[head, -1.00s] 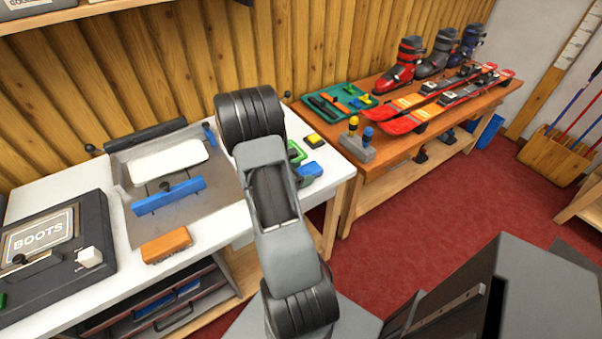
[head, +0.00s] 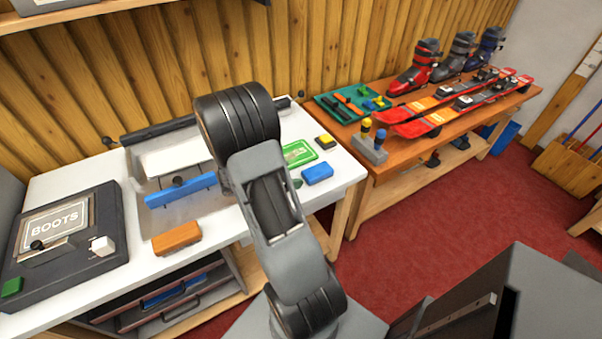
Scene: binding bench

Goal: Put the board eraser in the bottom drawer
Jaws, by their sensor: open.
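An orange-brown block (head: 177,238) lies on the front of the white bench (head: 75,178), and a blue block (head: 317,174) lies near its right end. I cannot tell for sure which of them is the board eraser. Under the bench is a dark drawer unit with an upper drawer (head: 150,303) and a lower drawer front (head: 190,318). The drawers are partly cut off and shaded, and how far they stand open is unclear. My arm rises across the middle of the head view. My gripper is hidden behind the arm.
A dark machine marked BOOTS (head: 65,240) stands at the left of the bench. A metal tray with a blue bar (head: 180,190) is beside it. A green card (head: 299,153) and a yellow-black item (head: 325,141) lie at right. A wooden table (head: 430,137) holds skis and boots.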

